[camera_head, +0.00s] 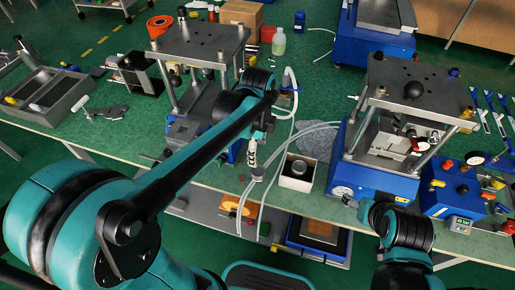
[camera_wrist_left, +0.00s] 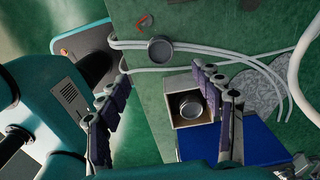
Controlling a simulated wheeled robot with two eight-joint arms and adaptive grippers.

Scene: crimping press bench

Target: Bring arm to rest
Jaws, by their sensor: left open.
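My left arm reaches in from the left over the bench. Its gripper (camera_head: 284,93) is small and partly covered by my wrist in the head view. In the left wrist view the gripper's fingers (camera_wrist_left: 160,72) are spread apart with nothing between them, above the bench. A small open box (camera_wrist_left: 189,97) with a round metal piece in it lies below, near the right finger; it also shows in the head view (camera_head: 297,182).
One press (camera_head: 198,42) stands behind my left forearm and another press (camera_head: 410,78) stands at the right. White hoses (camera_head: 312,127) loop near the box. A round cap (camera_wrist_left: 160,48) lies by the bench edge. A metal tray (camera_head: 52,95) is at the left; green bench (camera_head: 85,137) is bare in front.

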